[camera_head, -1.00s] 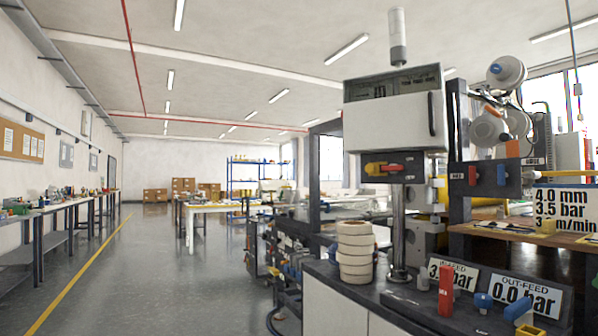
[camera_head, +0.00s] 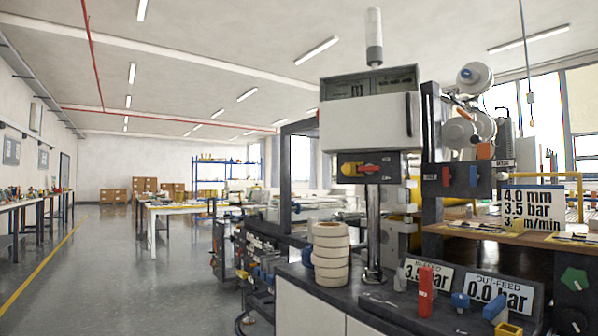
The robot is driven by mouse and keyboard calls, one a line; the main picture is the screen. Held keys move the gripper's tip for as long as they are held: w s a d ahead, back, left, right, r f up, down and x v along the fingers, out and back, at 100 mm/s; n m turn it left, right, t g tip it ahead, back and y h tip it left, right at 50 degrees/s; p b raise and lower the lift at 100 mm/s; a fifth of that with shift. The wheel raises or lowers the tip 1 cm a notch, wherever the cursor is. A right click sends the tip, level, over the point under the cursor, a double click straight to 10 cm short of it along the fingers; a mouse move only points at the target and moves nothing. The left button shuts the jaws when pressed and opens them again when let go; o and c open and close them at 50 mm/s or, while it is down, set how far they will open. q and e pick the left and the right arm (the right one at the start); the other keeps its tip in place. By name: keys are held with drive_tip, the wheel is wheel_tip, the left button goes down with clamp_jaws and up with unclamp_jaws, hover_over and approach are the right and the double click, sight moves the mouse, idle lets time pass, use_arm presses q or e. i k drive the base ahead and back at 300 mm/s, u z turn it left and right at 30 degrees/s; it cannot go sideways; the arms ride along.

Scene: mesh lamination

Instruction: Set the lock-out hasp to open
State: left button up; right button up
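A red rotary handle on a yellow plate (camera_head: 362,169) sits on the dark box under the white control cabinet (camera_head: 368,122), right of centre. The red handle lies about level. I cannot tell whether this is the lock-out hasp or whether a hasp is open or shut. An upright red lever (camera_head: 426,291) stands on the dark bench top at the lower right, in front of the gauge signs. Neither of my grippers is in view.
A stack of cream tape rolls (camera_head: 331,254) stands on the dark bench top (camera_head: 380,306). Blue knobs (camera_head: 460,301) and an out-feed sign (camera_head: 500,293) are to its right. Open grey floor (camera_head: 130,275) lies at the left, beside a yellow line.

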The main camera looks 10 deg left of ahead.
sight(349, 169)
drive_tip(key=k, duration=0.55)
drive_tip(key=z, duration=0.55)
drive_tip(key=i, duration=1.3)
drive_tip(key=u, duration=0.45)
